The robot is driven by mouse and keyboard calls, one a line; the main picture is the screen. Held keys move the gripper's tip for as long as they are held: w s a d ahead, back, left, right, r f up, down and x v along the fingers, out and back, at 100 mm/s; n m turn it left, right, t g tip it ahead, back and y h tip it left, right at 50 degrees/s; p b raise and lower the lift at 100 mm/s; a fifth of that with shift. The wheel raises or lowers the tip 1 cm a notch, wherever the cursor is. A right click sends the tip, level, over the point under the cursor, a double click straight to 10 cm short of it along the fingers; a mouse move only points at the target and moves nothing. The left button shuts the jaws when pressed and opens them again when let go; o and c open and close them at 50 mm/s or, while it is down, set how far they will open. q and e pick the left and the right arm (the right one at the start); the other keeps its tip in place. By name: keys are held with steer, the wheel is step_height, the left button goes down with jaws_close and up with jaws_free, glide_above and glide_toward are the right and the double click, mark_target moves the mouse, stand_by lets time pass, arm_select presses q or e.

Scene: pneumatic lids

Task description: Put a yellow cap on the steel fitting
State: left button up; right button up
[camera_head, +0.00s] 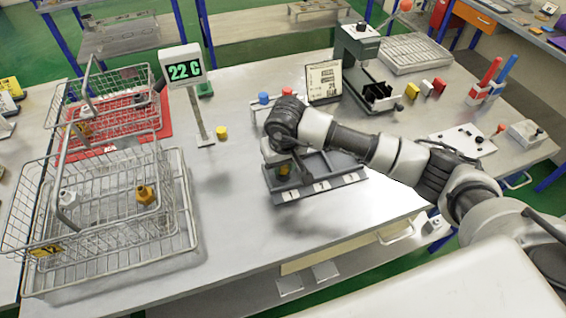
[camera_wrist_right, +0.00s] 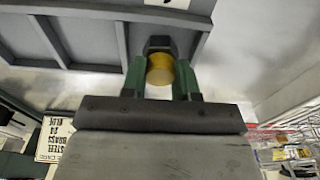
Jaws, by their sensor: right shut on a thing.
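My right gripper (camera_head: 283,165) is low over the left part of the grey divided tray (camera_head: 318,186) in the head view. In the right wrist view its green fingers (camera_wrist_right: 160,78) are shut on a yellow cap (camera_wrist_right: 160,70). A dark hexagonal part (camera_wrist_right: 159,44) shows right behind the cap, at the tray (camera_wrist_right: 95,35); I cannot tell whether they touch. A second yellow cap (camera_head: 221,133) stands on the table by the display. A pale steel fitting (camera_head: 68,198) and a brass fitting (camera_head: 145,194) are in the front wire basket (camera_head: 120,222). My left gripper is out of view.
A display reading 22 C (camera_head: 184,71) stands left of the tray. Blue and red caps (camera_head: 264,98) and a lettered sign (camera_head: 323,82) are behind my right arm. A green-grey press (camera_head: 358,60) stands farther back. The table between baskets and tray is mostly clear.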

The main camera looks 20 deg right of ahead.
steer(key=o, duration=1.3)
steer(key=shift+o, duration=0.2)
steer(key=shift+r+p, duration=1.35)
steer(key=shift+r, duration=2.1)
